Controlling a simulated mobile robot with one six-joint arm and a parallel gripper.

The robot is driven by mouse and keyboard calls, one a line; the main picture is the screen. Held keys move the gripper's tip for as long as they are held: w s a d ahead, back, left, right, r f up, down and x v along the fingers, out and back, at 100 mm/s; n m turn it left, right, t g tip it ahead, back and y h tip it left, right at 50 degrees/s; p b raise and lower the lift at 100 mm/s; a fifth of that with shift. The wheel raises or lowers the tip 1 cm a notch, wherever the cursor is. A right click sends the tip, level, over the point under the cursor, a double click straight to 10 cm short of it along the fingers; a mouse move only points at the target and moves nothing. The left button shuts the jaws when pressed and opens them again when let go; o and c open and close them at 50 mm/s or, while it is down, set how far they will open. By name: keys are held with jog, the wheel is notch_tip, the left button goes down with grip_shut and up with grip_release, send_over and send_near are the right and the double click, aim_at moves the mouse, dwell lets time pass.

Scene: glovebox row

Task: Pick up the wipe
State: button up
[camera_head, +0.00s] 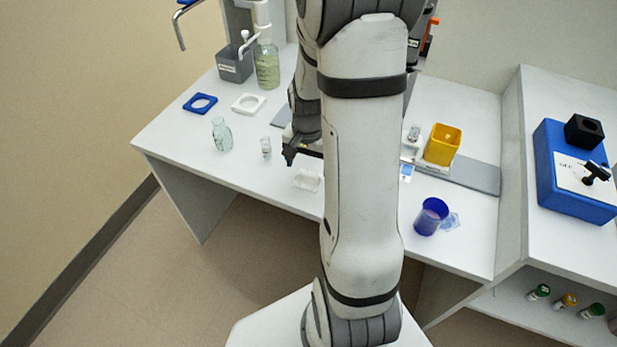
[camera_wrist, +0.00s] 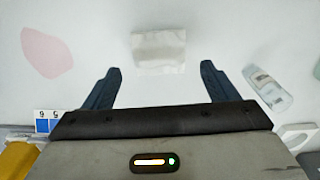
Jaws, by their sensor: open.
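The wipe (camera_head: 307,180) is a small white folded sheet lying flat on the white bench near its front edge, left of my arm. In the wrist view the wipe (camera_wrist: 158,52) lies just beyond the fingertips, roughly centred between them. My gripper (camera_wrist: 160,69) is open, with two dark fingers apart and nothing between them. In the head view my gripper (camera_head: 304,154) hangs just behind the wipe, partly hidden by my arm.
A small clear vial (camera_head: 266,148) stands left of the wipe, also seen in the wrist view (camera_wrist: 267,88). A glass bottle (camera_head: 221,134), a blue cup (camera_head: 431,216) and a yellow bin (camera_head: 441,146) stand on the bench. A pink patch (camera_wrist: 45,52) marks the surface.

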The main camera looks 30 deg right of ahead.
aim_at(308, 174)
notch_tip(308, 174, down, 3)
jog(key=shift+f, duration=0.2)
jog(key=c, duration=1.1)
